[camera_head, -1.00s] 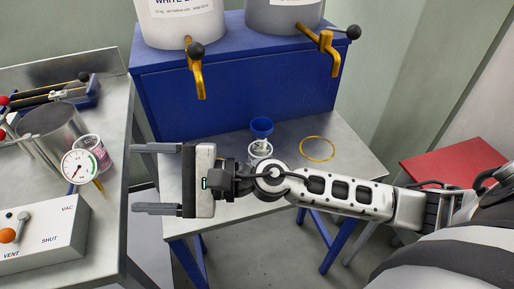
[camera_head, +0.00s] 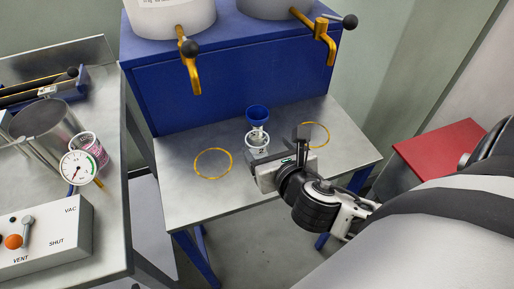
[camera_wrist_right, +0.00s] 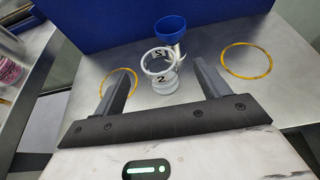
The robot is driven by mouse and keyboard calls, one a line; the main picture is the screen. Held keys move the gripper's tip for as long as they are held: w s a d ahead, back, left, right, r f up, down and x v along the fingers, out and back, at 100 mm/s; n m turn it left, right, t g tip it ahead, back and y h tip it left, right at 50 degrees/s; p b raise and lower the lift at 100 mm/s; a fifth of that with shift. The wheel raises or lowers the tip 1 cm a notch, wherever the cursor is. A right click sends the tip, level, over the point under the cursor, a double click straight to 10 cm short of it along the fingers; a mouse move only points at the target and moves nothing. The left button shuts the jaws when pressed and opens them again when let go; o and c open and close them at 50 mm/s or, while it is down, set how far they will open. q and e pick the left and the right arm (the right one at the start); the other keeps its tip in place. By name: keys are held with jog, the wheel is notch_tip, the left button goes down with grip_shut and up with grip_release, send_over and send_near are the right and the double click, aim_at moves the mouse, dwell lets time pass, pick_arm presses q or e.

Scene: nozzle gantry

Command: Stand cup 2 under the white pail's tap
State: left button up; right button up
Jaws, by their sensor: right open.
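Cup 2 (camera_head: 257,143) is a small clear cup marked "2", upright on the metal table. It shows in the right wrist view (camera_wrist_right: 161,80) ahead of and between the open fingers, apart from them. A blue funnel-shaped piece (camera_head: 258,114) on a pale stem stands at its back; whether it is in the cup or behind it I cannot tell. My right gripper (camera_head: 278,146) is open and empty, just in front of the cup. The white pail (camera_head: 165,17) is at upper left, its brass tap (camera_head: 192,70) above a yellow ring (camera_head: 213,164). My left gripper is not in view.
A second pail (camera_head: 270,6) has its own tap (camera_head: 325,42), and a second yellow ring (camera_head: 322,133) lies to the right. A blue cabinet (camera_head: 210,95) closes the back. The left bench holds a gauge (camera_head: 78,167), a pink-labelled cup (camera_head: 91,150) and a valve box (camera_head: 55,235).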

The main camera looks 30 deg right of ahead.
aim_at(254, 134)
jog(key=x, duration=0.3)
jog(key=shift+w+f, duration=0.1)
jog(key=shift+w, duration=0.2)
jog(key=shift+f+x, duration=0.1)
jog(key=shift+x, duration=1.3)
jog(key=shift+f+x, duration=0.15)
jog(key=shift+x, duration=1.2)
jog(key=shift+s+a, duration=0.1)
jog(key=shift+a, duration=0.1)
jog(key=shift+c, duration=0.3)
jog(key=c, duration=1.1)
jog(key=shift+r, duration=0.1)
